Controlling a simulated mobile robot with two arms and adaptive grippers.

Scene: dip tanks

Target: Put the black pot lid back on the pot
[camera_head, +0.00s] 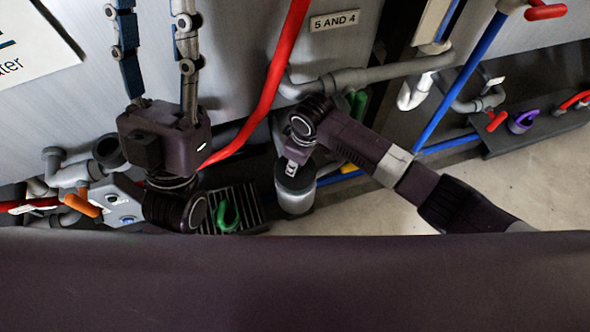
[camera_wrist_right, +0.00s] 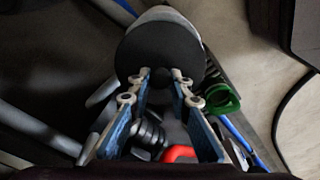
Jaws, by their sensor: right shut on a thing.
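The black pot lid (camera_wrist_right: 160,48) is a round dark disc in the right wrist view. My right gripper (camera_wrist_right: 160,77) is shut on the lid's grip near its lower edge in that view. The grey pot (camera_head: 296,203) is a light cylinder in the middle of the head view, and its pale side shows behind the lid's far edge in the right wrist view (camera_wrist_right: 165,13). The lid lies over the pot's top; whether it is fully seated I cannot tell. My left gripper (camera_head: 156,45) is open and empty, pointing up in front of the grey tank wall, its tips near the top edge.
A red pipe (camera_head: 262,95) runs down between my arms. Grey pipes (camera_head: 385,73) and a blue pipe (camera_head: 460,85) lie to the right. A green valve handle (camera_head: 228,215) stands left of the pot. Bare floor (camera_head: 365,212) is to its right.

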